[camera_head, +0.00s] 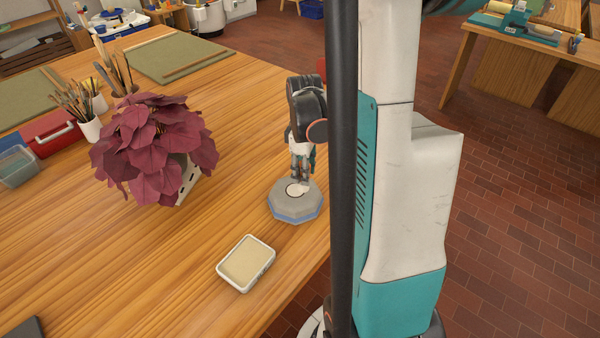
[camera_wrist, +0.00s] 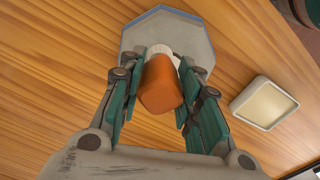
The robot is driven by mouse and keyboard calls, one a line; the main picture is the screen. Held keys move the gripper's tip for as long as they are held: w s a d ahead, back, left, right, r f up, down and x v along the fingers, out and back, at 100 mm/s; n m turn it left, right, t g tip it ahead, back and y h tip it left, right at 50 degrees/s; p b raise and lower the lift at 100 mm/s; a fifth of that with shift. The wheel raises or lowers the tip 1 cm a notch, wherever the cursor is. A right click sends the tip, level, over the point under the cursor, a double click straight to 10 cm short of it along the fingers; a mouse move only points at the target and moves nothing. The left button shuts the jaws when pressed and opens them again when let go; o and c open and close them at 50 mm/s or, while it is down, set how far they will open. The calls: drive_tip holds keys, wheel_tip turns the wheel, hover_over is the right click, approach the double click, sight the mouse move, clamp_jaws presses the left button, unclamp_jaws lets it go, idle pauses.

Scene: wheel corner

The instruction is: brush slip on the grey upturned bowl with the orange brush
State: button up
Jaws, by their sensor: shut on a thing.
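The grey upturned bowl (camera_head: 284,208) stands on the wooden table near its right edge, with a blue band round its lower side and a pale patch on top. In the wrist view the bowl (camera_wrist: 134,38) lies beyond the fingers. My gripper (camera_head: 300,178) is right above the bowl, pointing down. In the wrist view my gripper (camera_wrist: 160,82) is shut on the orange brush (camera_wrist: 160,88). The brush's pale lower part is over the bowl's top; whether its tip touches is hidden.
A white tray of cream slip (camera_head: 245,264) sits in front of the bowl, and in the wrist view the tray (camera_wrist: 264,103) is at right. A dark red plant (camera_head: 155,140) stands left of the bowl. Brush pots (camera_head: 90,129) stand farther left. The table between tray and plant is clear.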

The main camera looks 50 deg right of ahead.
drive_tip(key=shift+d, duration=0.45)
drive_tip(key=shift+r+p, duration=2.15)
drive_tip(key=shift+r, duration=0.85)
